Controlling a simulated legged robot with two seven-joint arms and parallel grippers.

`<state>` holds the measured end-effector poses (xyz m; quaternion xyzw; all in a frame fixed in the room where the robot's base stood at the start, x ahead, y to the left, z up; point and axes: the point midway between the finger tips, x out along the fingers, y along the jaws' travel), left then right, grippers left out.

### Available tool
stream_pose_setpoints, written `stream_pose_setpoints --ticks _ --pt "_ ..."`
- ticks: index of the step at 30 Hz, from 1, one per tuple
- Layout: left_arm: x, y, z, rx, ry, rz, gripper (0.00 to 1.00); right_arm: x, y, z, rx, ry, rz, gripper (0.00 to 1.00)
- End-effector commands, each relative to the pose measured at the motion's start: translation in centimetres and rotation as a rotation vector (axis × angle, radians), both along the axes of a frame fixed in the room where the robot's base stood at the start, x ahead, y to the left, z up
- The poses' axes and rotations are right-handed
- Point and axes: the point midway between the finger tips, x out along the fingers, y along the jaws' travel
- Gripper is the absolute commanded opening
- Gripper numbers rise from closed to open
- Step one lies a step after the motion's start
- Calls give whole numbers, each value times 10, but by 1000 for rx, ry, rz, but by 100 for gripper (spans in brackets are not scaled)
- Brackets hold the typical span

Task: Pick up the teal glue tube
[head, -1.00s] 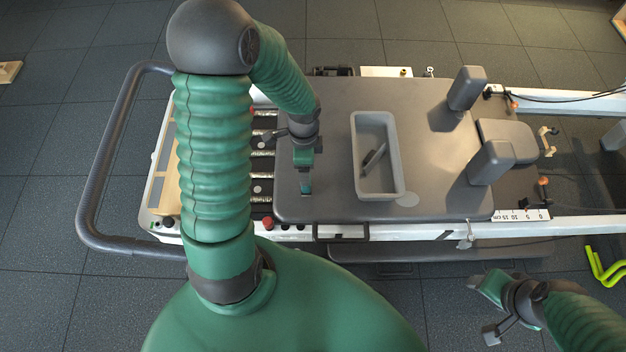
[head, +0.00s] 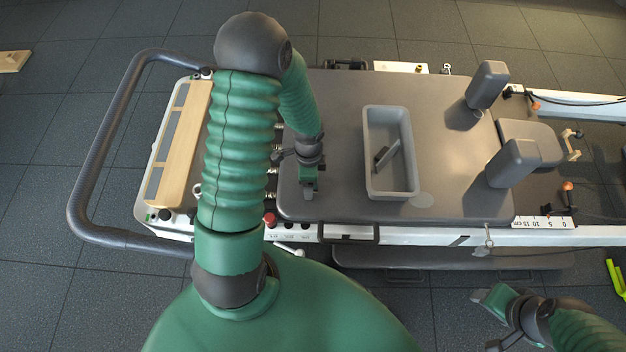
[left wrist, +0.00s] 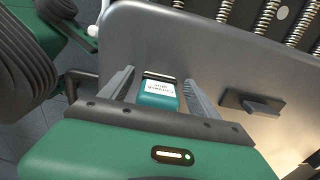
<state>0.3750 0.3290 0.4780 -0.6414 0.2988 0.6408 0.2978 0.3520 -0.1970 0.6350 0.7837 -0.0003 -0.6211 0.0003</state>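The teal glue tube (left wrist: 159,92), with a white label and a dark end, shows in the left wrist view on the grey carriage pad (left wrist: 140,40). My left gripper (left wrist: 160,84) is open. Its two fingers stand on either side of the tube, with a gap visible on both sides. In the head view, my left gripper (head: 308,192) points down over the left part of the pad and hides most of the tube. My right gripper (head: 480,296) hangs at the lower right, away from the pad; its fingers are too small to read.
A grey tray (head: 371,150) holding a dark object (head: 385,156) stands right of my left gripper. Two shoulder blocks (head: 486,85) (head: 513,163) rise at the pad's right. A dark T-shaped piece (left wrist: 250,103) shows right of the fingers. Springs (left wrist: 267,15) lie beyond the pad's edge.

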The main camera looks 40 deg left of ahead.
Motion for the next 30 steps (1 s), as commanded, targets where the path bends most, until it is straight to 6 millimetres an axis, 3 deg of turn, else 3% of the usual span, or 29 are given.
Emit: stream_pose_setpoints --ticks 2,14,23,30 --pt "0 0 0 0 0 0 58 0 0 0 0 0 0 57" --pt "0 0 0 0 0 0 6 0 0 0 0 0 0 57" --pt "0 0 3 0 0 0 4 0 0 2 0 0 0 57" --pt "0 0 29 1 1 0 4 0 0 21 0 0 0 57"
